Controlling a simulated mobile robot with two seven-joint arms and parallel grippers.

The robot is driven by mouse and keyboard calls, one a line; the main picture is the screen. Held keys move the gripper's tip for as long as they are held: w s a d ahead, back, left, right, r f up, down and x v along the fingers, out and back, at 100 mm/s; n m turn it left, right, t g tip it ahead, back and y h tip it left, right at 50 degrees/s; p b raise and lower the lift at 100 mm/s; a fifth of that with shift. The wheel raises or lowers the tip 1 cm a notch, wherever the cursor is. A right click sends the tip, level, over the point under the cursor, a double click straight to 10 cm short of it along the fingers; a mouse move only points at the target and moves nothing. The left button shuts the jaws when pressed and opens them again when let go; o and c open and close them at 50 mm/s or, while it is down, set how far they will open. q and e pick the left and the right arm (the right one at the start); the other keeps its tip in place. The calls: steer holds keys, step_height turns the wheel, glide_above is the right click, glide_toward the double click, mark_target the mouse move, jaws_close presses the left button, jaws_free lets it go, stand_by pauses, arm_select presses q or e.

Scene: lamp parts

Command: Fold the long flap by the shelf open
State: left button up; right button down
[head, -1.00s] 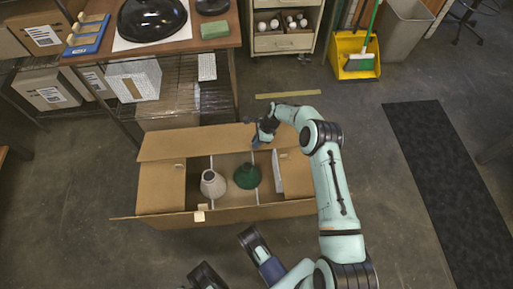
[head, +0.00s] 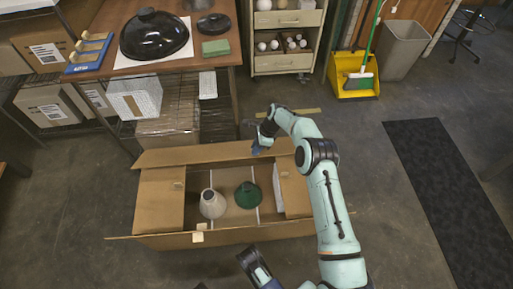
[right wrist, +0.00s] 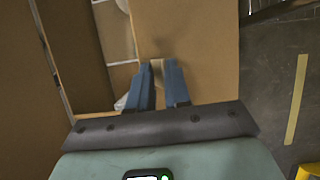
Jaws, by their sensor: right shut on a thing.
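The open cardboard box (head: 160,241) stands on the floor. Its long flap by the shelf (head: 205,153) runs along the far side; its exact tilt is hard to tell. My right gripper (head: 258,149) is at this flap, right of its middle. In the right wrist view the blue fingers (right wrist: 160,68) are shut on the flap (right wrist: 195,40) near a small pale strip.
Inside the box are a pale shade (head: 212,205), a green shade (head: 247,196) and a white piece (head: 278,188). The wire shelf (head: 215,112) and table (head: 110,62) stand close behind. Floor is clear to the right, up to a dark mat (head: 440,170).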

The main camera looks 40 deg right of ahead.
steer(key=c, duration=1.3)
jaws_free()
steer(key=shift+w+d+h, duration=0.3)
steer(key=shift+w+d, duration=0.1)
steer(key=shift+w, duration=0.15)
steer(key=shift+w+f, duration=0.15)
steer(key=shift+f, duration=0.05)
arm_select(q)
steer(key=shift+w, duration=0.1)
arm_select(e)
steer(key=shift+r, duration=0.2)
steer(key=shift+d+r+t, duration=0.2)
steer(key=shift+r+t, duration=0.1)
arm_select(q)
steer(key=w+r+t+p, duration=0.2)
steer(key=w+r+p, duration=0.1)
steer(key=w, duration=0.3)
steer(key=shift+w+d+r, duration=0.3)
steer(key=shift+d+r, duration=0.1)
steer(key=shift+d, duration=0.05)
arm_select(e)
steer(key=v, duration=1.2)
steer(key=shift+r, duration=0.2)
